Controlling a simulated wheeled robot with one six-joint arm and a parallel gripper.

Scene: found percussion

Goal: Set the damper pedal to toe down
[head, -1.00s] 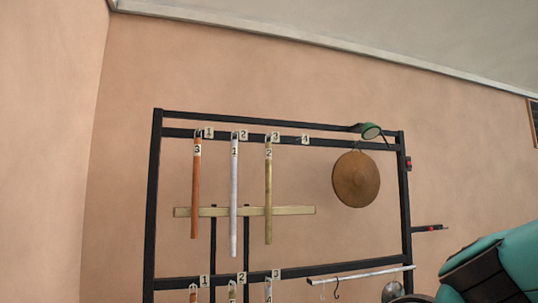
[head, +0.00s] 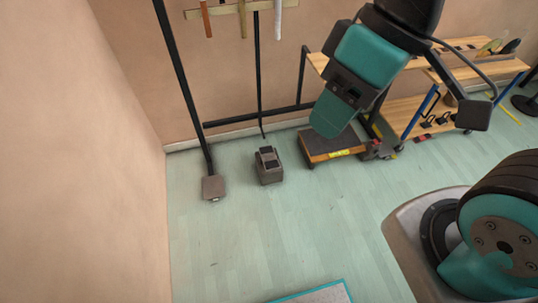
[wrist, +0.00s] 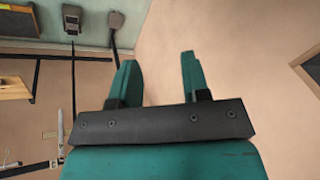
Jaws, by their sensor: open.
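The damper pedal (head: 269,166) is a small grey-brown box with dark plates on top. It stands on the floor below the rack, near the foot of a thin black rod. I cannot tell which end of its top is lower. In the head view my arm hangs at the upper right, and the fingers are not clear there.
A grey block (head: 213,188) sits at the foot of the rack's left post, left of the pedal. A low wooden platform (head: 333,144) stands to its right, with a wooden shelf cart (head: 425,100) beyond. The floor (head: 300,225) in front is clear.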

